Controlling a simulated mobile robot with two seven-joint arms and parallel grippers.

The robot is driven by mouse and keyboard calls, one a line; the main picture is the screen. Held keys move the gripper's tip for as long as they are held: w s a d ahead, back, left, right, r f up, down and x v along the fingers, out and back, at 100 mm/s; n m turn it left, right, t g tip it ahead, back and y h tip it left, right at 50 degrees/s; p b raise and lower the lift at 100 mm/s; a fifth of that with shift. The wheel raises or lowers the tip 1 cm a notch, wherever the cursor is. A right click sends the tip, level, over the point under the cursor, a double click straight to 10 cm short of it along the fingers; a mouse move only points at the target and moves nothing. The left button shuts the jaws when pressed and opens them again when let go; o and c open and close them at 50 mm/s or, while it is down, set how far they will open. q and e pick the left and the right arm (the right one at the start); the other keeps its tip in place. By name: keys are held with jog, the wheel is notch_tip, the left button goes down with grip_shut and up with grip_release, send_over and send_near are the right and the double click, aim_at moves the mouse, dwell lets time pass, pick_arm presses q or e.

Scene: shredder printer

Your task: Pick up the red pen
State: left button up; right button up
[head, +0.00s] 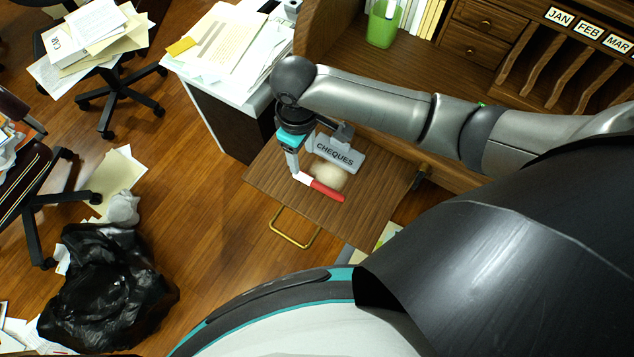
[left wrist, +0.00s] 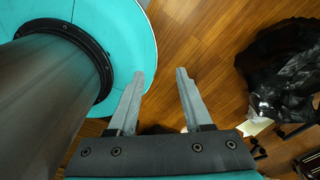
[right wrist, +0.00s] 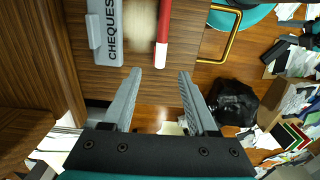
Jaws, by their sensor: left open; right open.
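The red pen (head: 327,190), with a white end, lies on a brown wooden pull-out board (head: 270,180). In the right wrist view the red pen (right wrist: 163,28) points its white end toward the space between my fingertips. My right gripper (head: 294,168) is open and empty over the board, near the pen's white end; I cannot tell its exact height above it. Its two fingers show apart in the right wrist view (right wrist: 159,74). My left gripper (left wrist: 160,73) is open and empty above the floor beside my own base; it is outside the head view.
A grey CHEQUES sign (head: 338,153) and a pale round thing (head: 328,174) are right beside the pen. A gold handle (head: 294,228) juts out from the board. A paper-covered white table (head: 215,90) is at left. A black bag (head: 105,285) lies on the floor.

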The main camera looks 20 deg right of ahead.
aim_at(303, 175)
notch_tip(303, 175, down, 3)
jog(key=shift+f+b, duration=0.2)
jog(key=shift+b, duration=0.25)
jog(key=shift+f+b, duration=0.3)
jog(key=shift+f, duration=0.55)
notch_tip(303, 175, down, 4)
jog(key=shift+w+a+f+b, duration=0.1)
jog(key=shift+f+b, duration=0.15)
jog(key=shift+b, duration=0.75)
pick_arm(q)
jog(key=f, duration=0.1)
jog(key=w+f, duration=0.1)
jog(key=f, duration=0.1)
jog(key=shift+w+f, duration=0.3)
jog(key=shift+f, duration=0.1)
jog(key=shift+s, duration=0.1)
pick_arm(e)
jog(key=shift+r, duration=0.1)
jog(key=shift+c, duration=1.3)
pick_arm(q)
jog(key=shift+s, duration=0.2)
pick_arm(e)
grip_shut()
